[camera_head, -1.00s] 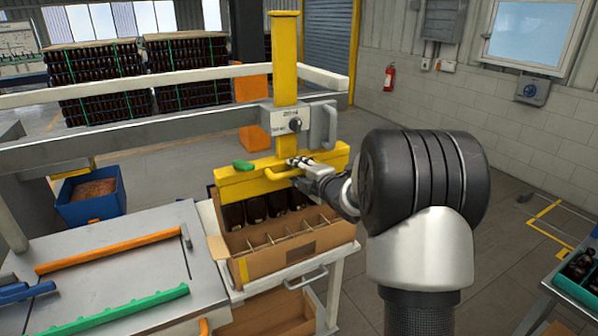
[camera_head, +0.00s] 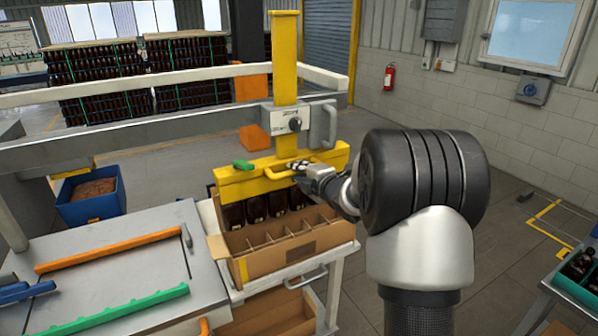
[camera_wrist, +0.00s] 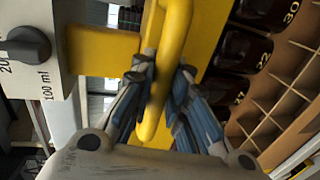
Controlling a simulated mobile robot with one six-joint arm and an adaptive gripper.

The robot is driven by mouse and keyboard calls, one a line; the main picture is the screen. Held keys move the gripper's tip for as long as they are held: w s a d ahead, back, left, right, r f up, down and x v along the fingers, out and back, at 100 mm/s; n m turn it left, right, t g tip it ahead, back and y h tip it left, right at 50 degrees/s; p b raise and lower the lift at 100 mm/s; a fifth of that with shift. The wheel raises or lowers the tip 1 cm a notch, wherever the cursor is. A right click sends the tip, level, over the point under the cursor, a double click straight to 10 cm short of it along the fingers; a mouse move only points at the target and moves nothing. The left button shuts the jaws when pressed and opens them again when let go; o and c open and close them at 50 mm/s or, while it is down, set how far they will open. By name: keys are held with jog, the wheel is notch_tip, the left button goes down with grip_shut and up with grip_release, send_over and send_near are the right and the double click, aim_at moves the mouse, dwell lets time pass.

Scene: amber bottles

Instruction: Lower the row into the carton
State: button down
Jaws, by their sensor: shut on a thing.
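My gripper (camera_head: 305,170) is shut on the yellow handle (camera_head: 290,172) of a yellow lifting head. In the wrist view, my gripper's fingers (camera_wrist: 160,85) close around the handle bar (camera_wrist: 170,60). The head's wide yellow beam (camera_head: 240,184) hangs over the back of the cardboard carton (camera_head: 290,262). A row of dark amber bottles (camera_head: 255,208) shows beneath the beam, at the carton's back; their lower parts are hidden by the dividers. The wrist view shows numbered bottles (camera_wrist: 245,50) beside empty divider cells (camera_wrist: 285,60). The front cells look empty.
The carton stands on a light cart with a handle (camera_head: 306,280). A steel table (camera_head: 120,265) at left carries an orange bar (camera_head: 110,250) and a green toothed bar (camera_head: 115,312). A blue bin (camera_head: 92,200) stands behind; a green crate of bottles (camera_head: 580,275) is at right.

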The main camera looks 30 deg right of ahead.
jog(key=shift+f, duration=0.15)
notch_tip(320, 180, down, 18)
jog(key=b, duration=1.7)
jog(key=shift+r+b, duration=0.2)
jog(key=shift+b, duration=0.2)
jog(key=c, duration=1.8)
grip_release()
jog(key=shift+s+r, duration=0.1)
jog(key=shift+r, duration=0.05)
jog(key=shift+o, duration=1.2)
jog(key=shift+r, duration=0.1)
